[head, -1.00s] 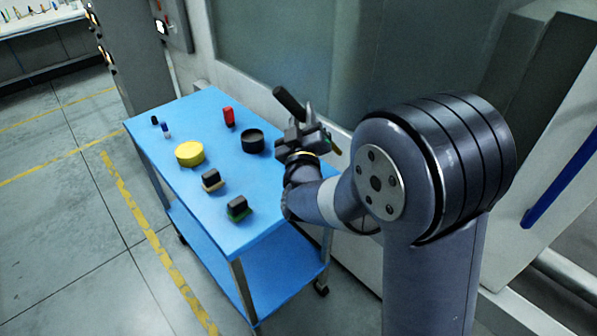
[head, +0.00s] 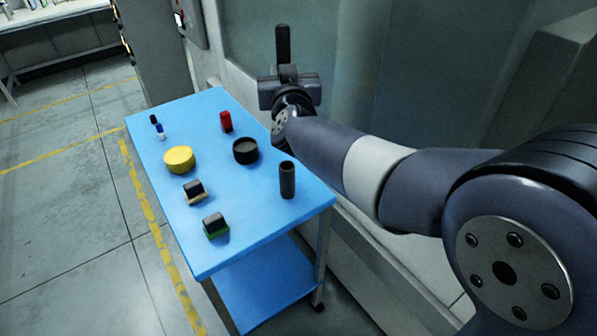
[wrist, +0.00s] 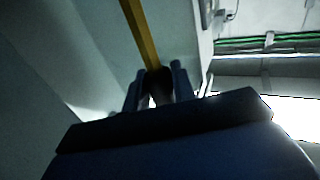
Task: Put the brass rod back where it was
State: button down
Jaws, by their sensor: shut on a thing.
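My gripper (head: 288,73) is raised above the far right corner of the blue cart, in front of the glass panel. It is shut on a rod. A dark length of the rod (head: 283,43) stands upright above the jaws in the head view; its lower part is hidden there by my gripper. In the wrist view, a brass-coloured length of the brass rod (wrist: 140,32) runs from between the fingers (wrist: 160,82) to the top edge. The fingers and the gripped part are dark there.
The blue cart (head: 255,215) carries an upright black tube (head: 287,180), a black round dish (head: 245,151), a yellow disc (head: 179,159), a red piece (head: 226,121), two dark blocks on small bases (head: 215,226) and small blue and black pieces. A grey cabinet wall stands behind the cart.

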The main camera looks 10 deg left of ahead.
notch_tip(320, 180, down, 17)
jog(key=shift+a+f+b, duration=0.1)
jog(key=shift+f+b, duration=0.05)
jog(key=shift+b, duration=0.5)
jog(key=shift+f, duration=0.1)
jog(key=c, duration=1.2)
grip_release()
jog(key=shift+s, duration=0.1)
jog(key=shift+o, duration=0.2)
jog(key=b+v, duration=0.2)
jog(key=v, duration=1)
